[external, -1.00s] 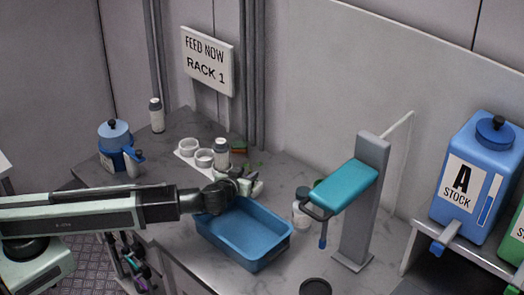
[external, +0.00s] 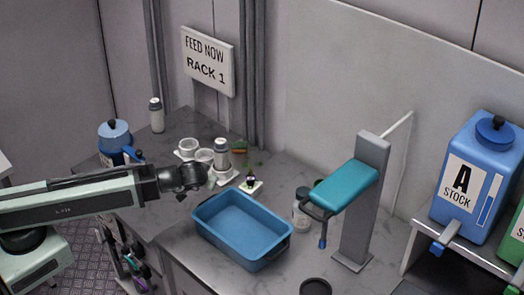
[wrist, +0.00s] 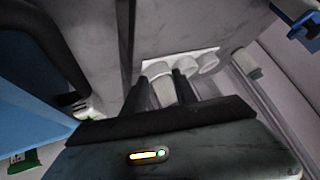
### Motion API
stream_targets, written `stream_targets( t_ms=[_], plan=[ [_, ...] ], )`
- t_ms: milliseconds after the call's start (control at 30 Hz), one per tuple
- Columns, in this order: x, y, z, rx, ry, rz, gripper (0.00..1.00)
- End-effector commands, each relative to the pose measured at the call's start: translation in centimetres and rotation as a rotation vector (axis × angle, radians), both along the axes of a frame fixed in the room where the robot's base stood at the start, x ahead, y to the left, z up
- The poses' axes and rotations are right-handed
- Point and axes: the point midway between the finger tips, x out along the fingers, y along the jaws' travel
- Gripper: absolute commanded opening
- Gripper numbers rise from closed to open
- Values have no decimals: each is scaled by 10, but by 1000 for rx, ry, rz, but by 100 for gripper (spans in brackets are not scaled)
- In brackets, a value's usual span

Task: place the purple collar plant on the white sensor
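The purple collar plant (external: 251,178) is a tiny dark plant with a purple band. It stands upright on the small white sensor (external: 256,187), behind the blue tub in the external view. My gripper (external: 207,178) is to the left of the plant and sensor, apart from both and above the counter. In the wrist view my gripper (wrist: 163,85) has its two dark fingers apart with nothing held between them; white cups show beyond. I cannot make out the plant clearly in the wrist view.
A blue tub (external: 240,232) sits in front of the sensor. White cups (external: 188,147) and a white bottle (external: 221,155) stand behind my gripper. A teal-topped stand (external: 346,187) and a lidded jar (external: 301,212) are to the right.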

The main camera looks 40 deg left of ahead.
Motion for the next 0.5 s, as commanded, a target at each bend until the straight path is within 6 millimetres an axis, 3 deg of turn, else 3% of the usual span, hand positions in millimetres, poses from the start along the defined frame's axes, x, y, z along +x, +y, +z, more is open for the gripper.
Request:
stream_targets(
  t_ms=[33,100,200,300,500],
  plan=[
    [-9,45,-18,-21,135,21,34],
    [-30,91,-43,-86,337,-10,34],
    [-58,130,-64,-216,544,-106,34],
    [-76,149,-71,-328,646,-209,34],
    [-88,157,-72,-414,696,-306,34]
  ],
)
